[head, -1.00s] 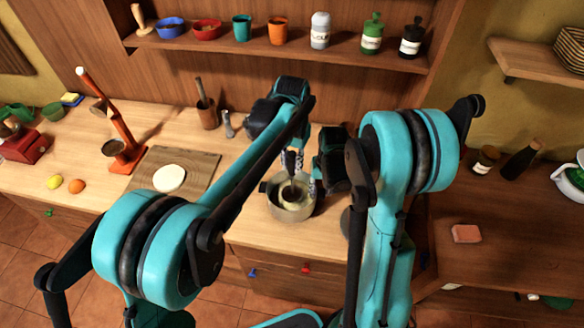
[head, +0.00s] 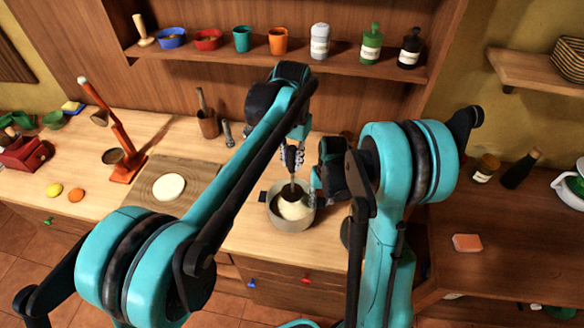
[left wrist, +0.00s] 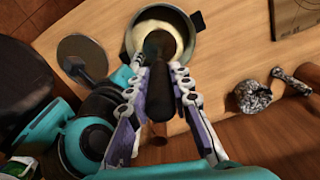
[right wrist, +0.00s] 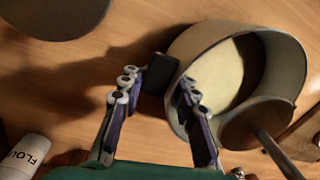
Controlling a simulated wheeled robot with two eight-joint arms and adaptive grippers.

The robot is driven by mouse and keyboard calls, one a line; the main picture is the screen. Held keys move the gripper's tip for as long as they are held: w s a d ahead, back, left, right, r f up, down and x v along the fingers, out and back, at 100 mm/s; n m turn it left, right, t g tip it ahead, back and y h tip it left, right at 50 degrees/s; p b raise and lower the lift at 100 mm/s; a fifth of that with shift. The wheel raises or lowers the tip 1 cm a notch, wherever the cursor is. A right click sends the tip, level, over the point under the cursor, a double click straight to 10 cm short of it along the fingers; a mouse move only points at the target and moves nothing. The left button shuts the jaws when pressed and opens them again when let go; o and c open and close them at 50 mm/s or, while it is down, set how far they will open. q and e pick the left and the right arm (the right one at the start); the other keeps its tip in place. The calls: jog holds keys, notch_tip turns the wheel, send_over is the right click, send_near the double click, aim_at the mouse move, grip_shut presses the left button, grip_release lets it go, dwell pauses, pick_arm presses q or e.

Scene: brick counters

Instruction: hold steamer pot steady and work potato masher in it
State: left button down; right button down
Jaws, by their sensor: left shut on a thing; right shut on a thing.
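The steamer pot (head: 277,217), a grey metal pot with dark handles, stands on the light wooden counter with pale food inside. It also shows in the left wrist view (left wrist: 186,28) and the right wrist view (right wrist: 190,45). My left gripper (head: 293,165) is shut on the dark handle of the potato masher (left wrist: 159,95), above the pot. The masher's round head (right wrist: 245,125) is at the pot's far side in the head view; whether it touches the food is unclear. My right gripper (right wrist: 160,88) is shut on the pot's dark side handle (right wrist: 160,73).
A board with round dough (head: 169,186) lies left of the pot. An orange-red stand (head: 126,150) is farther left. A dark round disc (left wrist: 82,55) lies beside the pot.

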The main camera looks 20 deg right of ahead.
jog(key=c, duration=1)
grip_release()
jog(key=shift+c, duration=0.2)
jog(key=shift+r, duration=0.1)
notch_tip(320, 180, up, 12)
jog(key=shift+s+d, duration=0.15)
jog(key=shift+d, duration=0.25)
jog(key=shift+s, duration=0.1)
